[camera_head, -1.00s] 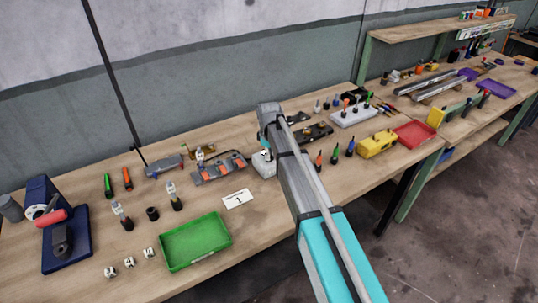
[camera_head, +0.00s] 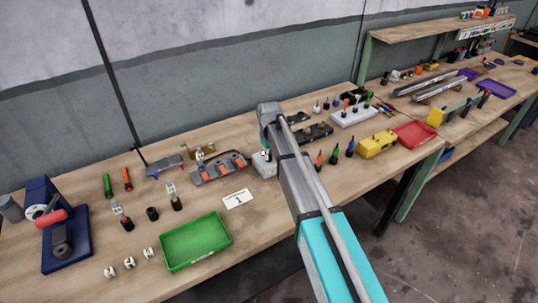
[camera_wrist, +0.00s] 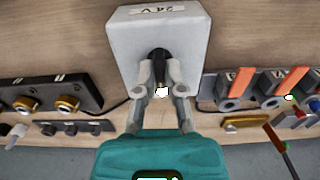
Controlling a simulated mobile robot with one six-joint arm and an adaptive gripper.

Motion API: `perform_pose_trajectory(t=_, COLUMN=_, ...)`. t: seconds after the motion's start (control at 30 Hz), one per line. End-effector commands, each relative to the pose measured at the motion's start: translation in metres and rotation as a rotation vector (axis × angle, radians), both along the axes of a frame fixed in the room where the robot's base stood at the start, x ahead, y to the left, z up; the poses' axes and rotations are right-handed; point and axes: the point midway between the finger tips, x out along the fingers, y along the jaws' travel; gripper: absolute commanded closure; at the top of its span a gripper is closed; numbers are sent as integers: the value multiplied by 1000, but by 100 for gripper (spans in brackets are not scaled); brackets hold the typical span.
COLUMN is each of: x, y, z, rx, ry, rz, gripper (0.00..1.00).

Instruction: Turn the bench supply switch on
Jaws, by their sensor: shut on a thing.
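The bench supply is a pale grey box marked 24V (camera_wrist: 150,25), seen close up in the wrist view. In the head view the box (camera_head: 263,169) stands near the middle of the bench, partly covered by my arm. Its switch is a dark lever (camera_wrist: 158,58) standing out of the face. My gripper (camera_wrist: 159,74) is shut on the lever, with one finger on each side. The lever's lower end is partly hidden between the fingers. In the head view my gripper is mostly hidden by my arm.
A grey fixture with orange blocks (camera_head: 220,168) stands left of the box. A dark panel with brass fittings (camera_wrist: 50,97) lies on its other side. A card marked 1 (camera_head: 238,199) and a green tray (camera_head: 165,250) lie in front. Bare bench surrounds the card.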

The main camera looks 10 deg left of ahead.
Motion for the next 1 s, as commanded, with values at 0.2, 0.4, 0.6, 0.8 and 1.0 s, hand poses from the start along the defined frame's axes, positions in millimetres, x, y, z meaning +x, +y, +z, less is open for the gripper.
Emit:
perform_pose_trajectory(t=0.2, x=0, y=-1, z=0, rx=-1, ry=1, rz=-1, gripper=100)
perform_pose_trajectory(t=0.4, x=0, y=0, z=0, rx=-1, ry=1, rz=0, gripper=58)
perform_pose_trajectory(t=0.6, x=0, y=0, z=0, rx=-1, ry=1, rz=1, gripper=53)
perform_pose_trajectory(t=0.8, x=0, y=0, z=0, rx=0, ry=0, rz=2, gripper=53)
perform_pose_trajectory(t=1.0, x=0, y=0, z=0, rx=0, ry=0, rz=28, gripper=53)
